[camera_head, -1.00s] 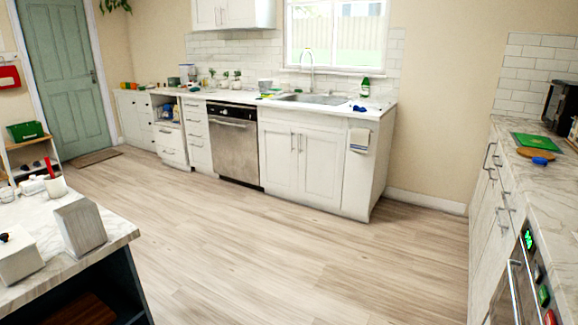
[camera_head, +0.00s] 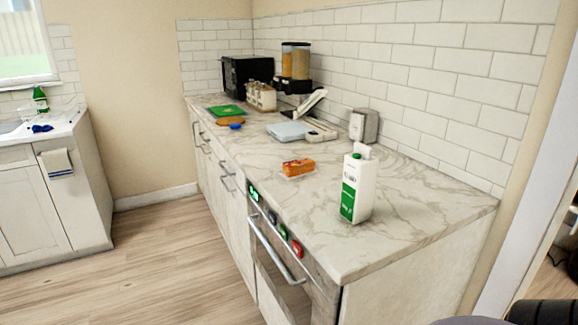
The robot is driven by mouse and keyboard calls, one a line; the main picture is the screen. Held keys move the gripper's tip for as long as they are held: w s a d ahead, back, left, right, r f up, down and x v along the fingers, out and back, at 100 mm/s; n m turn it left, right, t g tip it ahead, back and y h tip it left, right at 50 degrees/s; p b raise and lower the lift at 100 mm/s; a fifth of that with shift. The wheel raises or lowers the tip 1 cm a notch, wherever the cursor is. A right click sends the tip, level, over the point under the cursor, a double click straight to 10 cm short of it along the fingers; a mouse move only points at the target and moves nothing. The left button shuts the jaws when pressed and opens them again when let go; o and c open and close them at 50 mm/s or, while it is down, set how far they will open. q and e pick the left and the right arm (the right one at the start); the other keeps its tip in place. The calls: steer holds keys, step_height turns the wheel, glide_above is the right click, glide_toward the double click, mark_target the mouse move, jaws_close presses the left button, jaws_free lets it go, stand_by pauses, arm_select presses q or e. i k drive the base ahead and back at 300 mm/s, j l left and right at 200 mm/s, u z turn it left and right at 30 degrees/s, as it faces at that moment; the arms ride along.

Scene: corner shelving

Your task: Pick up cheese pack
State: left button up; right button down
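An orange pack (camera_head: 298,167), which looks like the cheese pack, lies on the marble counter (camera_head: 330,245) in the middle of the view. It seems to rest on a small pale or clear base; I cannot tell which. Neither of my grippers is in view.
A white and green milk carton (camera_head: 357,186) stands upright to the right of the orange pack. Behind are a flat grey scale-like item (camera_head: 289,130), a green board (camera_head: 226,111), a dark appliance (camera_head: 246,76) and dispensers (camera_head: 295,62). An oven (camera_head: 280,260) is under the counter; floor on the left is clear.

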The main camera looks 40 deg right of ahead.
mark_target(295, 169)
steer(key=i+z, duration=0.1)
steer(key=z, duration=0.35)
steer(key=i+j+z, duration=0.1)
steer(key=z, duration=0.3)
steer(key=i+j+z, duration=0.1)
steer(key=z, duration=0.35)
steer(key=j+z, duration=0.25)
steer(key=z, duration=0.15)
steer(key=j+z, duration=0.2)
steer(key=z, duration=0.25)
steer(key=i+j, duration=0.05)
